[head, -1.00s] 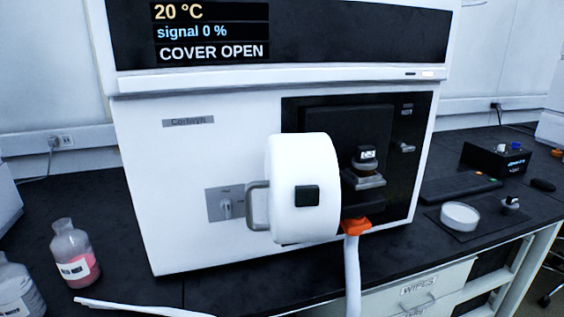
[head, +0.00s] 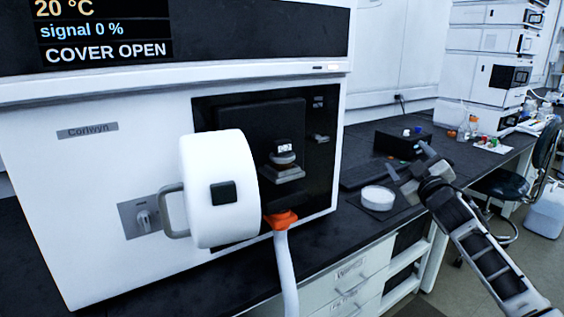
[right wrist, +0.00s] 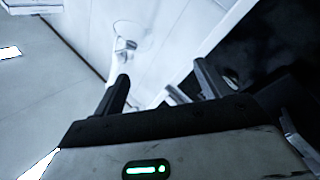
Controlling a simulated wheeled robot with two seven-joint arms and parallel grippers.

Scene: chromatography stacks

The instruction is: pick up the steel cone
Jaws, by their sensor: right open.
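My right gripper (head: 409,161) is open over the right part of the black bench, beside a small dark mat (head: 366,205) with a white round dish (head: 378,198). Its two fingers also show apart in the right wrist view (right wrist: 162,88). I cannot make out the steel cone now; the small metal piece seen earlier on the mat right of the dish is hidden behind my right gripper. A steel fitting (head: 284,172) sits in the dark opening of the white instrument (head: 75,200). My left gripper is not in view.
A black box (head: 400,144) and keyboard (head: 362,174) lie behind the dish. A chair (head: 507,185) stands at the right.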

